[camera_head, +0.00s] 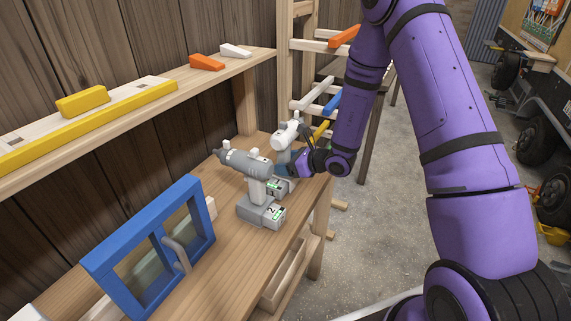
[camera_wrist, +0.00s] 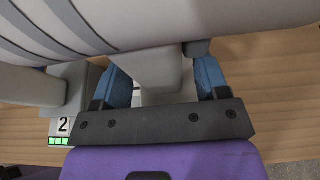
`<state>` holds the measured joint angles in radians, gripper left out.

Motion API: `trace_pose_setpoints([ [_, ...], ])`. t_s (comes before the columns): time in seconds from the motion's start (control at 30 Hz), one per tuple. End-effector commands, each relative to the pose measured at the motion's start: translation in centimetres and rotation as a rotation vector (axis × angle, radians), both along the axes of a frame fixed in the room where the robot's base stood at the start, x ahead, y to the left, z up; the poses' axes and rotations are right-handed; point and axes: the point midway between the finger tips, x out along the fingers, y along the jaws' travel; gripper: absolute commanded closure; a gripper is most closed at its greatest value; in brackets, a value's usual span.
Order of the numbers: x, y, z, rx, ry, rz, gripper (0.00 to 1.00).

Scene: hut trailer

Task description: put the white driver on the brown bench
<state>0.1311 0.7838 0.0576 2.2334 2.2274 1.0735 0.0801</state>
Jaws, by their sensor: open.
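The white driver (camera_head: 285,136) stands upright at the far end of the brown wooden bench (camera_head: 222,255), partly hidden behind a grey driver. My gripper (camera_head: 289,163) is at its handle, coming from the right. In the wrist view my gripper (camera_wrist: 165,82) has its two blue fingers apart, one on each side of the driver's pale handle (camera_wrist: 158,72). The driver's body (camera_wrist: 150,25) spans the top of that view. Whether the fingers touch the handle cannot be told. The driver's base is mostly hidden.
The grey driver (camera_head: 245,162) stands close in front, its battery marked 2. A blue frame (camera_head: 150,250) with a grey handle stands nearer on the bench. A shelf (camera_head: 228,63) runs above along the wall. A rack (camera_head: 300,60) and a dark-legged table (camera_head: 371,140) stand beyond.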

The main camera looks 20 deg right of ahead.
Motion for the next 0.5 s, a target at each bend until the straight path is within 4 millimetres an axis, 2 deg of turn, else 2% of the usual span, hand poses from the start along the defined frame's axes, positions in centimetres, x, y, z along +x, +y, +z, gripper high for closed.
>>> trace_pose_setpoints([
  [0.5,-6.2,-6.3,3.6,0.000,0.000,-0.004,0.32],
])
